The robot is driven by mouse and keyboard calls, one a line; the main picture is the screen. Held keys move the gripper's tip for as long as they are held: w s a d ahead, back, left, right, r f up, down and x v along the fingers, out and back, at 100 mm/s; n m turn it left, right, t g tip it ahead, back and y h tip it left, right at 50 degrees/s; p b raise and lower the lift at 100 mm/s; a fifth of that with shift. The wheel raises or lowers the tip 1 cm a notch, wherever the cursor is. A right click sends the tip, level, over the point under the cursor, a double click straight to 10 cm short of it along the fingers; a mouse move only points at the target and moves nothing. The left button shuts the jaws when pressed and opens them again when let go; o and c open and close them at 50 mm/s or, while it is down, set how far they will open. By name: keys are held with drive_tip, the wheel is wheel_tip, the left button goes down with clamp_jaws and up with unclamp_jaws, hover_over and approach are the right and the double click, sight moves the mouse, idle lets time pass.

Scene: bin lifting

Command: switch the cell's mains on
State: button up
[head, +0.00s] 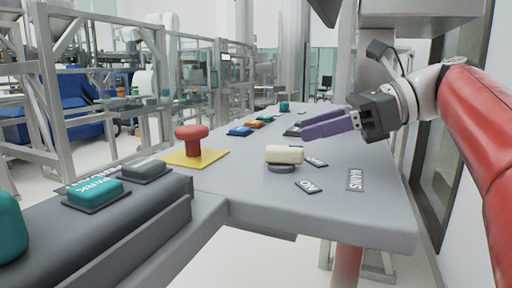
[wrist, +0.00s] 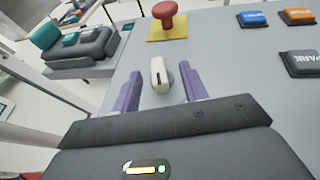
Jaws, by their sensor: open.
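The mains switch is a cream rotary handle (head: 285,154) on a round grey base, standing on the grey console top. Its handle lies roughly left to right in the head view. An ON label (head: 308,187) lies to its lower right, and a second small label (head: 315,162), too small to read surely, lies by its right end. The MAINS label (head: 356,179) is farther right. My gripper (head: 304,127) is open and empty, its purple fingers above and behind the handle. In the wrist view the handle (wrist: 159,75) shows between the fingertips, apart from them, with a dark line along it.
A red mushroom button (head: 192,138) stands on a yellow plate left of the switch. Blue (head: 240,131) and orange (head: 260,119) buttons lie farther back.

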sight(278, 146)
drive_tip(key=shift+s+a+f+g, duration=0.1)
drive_tip(key=shift+s+f+g, duration=0.1)
drive_tip(key=shift+f+g, duration=0.15)
drive_tip(key=shift+a+f+n, duration=0.2)
drive_tip(key=shift+a+n, duration=0.05)
drive_tip(key=shift+n, duration=0.05)
drive_tip(key=x, duration=0.7)
drive_tip(key=shift+c, duration=0.4)
drive_tip(key=shift+d, duration=0.1)
clamp_jaws()
